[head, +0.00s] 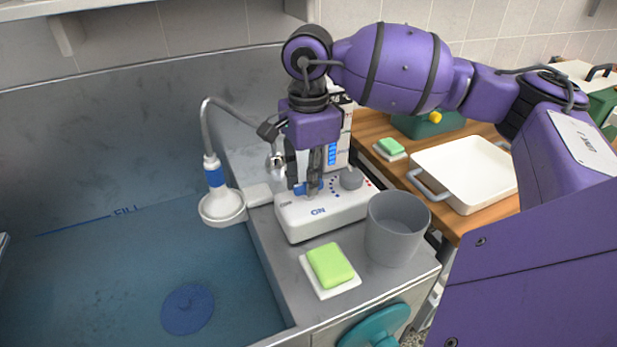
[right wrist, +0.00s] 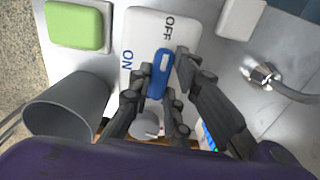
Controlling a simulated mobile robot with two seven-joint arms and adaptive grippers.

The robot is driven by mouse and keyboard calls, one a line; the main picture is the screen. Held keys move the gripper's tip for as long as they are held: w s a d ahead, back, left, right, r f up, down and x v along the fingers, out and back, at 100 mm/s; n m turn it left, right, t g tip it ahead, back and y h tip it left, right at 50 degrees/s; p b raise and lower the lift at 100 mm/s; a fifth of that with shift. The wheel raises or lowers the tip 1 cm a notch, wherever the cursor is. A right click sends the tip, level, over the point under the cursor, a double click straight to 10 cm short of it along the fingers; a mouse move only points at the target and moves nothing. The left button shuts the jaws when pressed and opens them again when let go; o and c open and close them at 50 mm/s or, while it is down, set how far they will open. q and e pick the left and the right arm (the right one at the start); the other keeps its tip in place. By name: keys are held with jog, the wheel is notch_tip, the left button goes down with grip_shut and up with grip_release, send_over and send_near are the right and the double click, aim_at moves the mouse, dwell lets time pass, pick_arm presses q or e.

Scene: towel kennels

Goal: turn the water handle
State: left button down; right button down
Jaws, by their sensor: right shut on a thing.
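The blue water handle (right wrist: 164,60) sits on a white control box (head: 301,228) marked ON and OFF. In the right wrist view its free end points closer to the OFF mark than to ON. My right gripper (head: 308,186) reaches down from above and is shut on the handle, one finger on each side; the gripper also shows in the right wrist view (right wrist: 161,86). In the head view the fingers hide most of the handle (head: 313,188). My left gripper is not in view.
A grey cup (head: 396,228) and a green sponge (head: 330,264) on a white dish stand in front of the box. A shower head (head: 222,206) on a bent hose hangs over the blue basin (head: 100,275) at left. A white tray (head: 470,170) lies on the wooden counter.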

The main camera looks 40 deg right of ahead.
dwell(0.3)
jog(key=c, duration=1.6)
grip_release()
jog(key=shift+c, duration=0.2)
jog(key=shift+r, duration=0.25)
notch_tip(320, 180, up, 12)
jog(key=shift+f, duration=0.25)
